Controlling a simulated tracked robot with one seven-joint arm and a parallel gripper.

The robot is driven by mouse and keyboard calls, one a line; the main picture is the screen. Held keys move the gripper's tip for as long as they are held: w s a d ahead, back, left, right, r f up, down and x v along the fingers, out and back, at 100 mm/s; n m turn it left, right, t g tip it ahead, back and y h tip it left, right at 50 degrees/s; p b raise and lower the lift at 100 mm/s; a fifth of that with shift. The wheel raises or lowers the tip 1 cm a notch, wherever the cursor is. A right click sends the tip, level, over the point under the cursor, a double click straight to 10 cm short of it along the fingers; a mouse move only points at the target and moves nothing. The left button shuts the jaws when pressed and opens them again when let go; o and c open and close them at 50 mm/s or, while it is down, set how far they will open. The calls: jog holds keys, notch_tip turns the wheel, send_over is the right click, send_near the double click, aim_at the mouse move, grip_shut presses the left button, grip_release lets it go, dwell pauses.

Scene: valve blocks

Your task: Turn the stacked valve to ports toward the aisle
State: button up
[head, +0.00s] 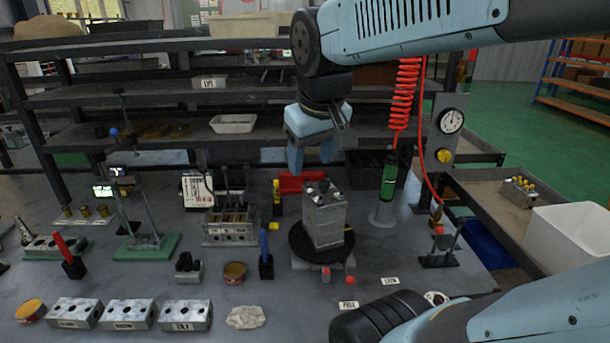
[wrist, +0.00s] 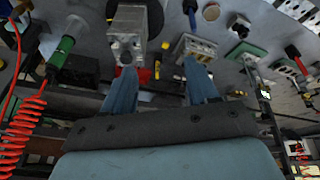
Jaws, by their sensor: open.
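The stacked valve (head: 325,214) is a grey metal block stack standing upright on a round black turntable (head: 307,250) on the bench. It also shows in the wrist view (wrist: 127,32), beyond my left finger. My gripper (head: 311,166) hangs above and slightly behind the valve in the head view, fingers pointing down. The fingers also show in the wrist view (wrist: 160,78), spread apart with nothing between them. My gripper does not touch the valve. I cannot clearly make out which way the valve's ports face.
A green cylinder (head: 388,178) and red coiled hose (head: 405,100) stand right of the valve. A blue-handled tool (head: 264,250) stands left of it. Several metal blocks (head: 130,313) line the front edge. A shelf (head: 190,135) runs behind. A white bin (head: 570,240) is at right.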

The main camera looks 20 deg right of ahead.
jog(key=w+d+n+g+h, duration=0.1)
jog(key=w+d+n+g, duration=0.25)
jog(key=w, duration=0.55)
jog(key=n+g+h, duration=0.1)
jog(key=n+g, duration=0.2)
jog(key=g, duration=0.1)
send_near(323, 182)
jog(key=x, duration=0.8)
jog(key=shift+s+d+f, duration=0.1)
jog(key=shift+d+f, duration=0.05)
jog(key=shift+f, duration=0.2)
jog(key=shift+c, duration=0.3)
grip_shut()
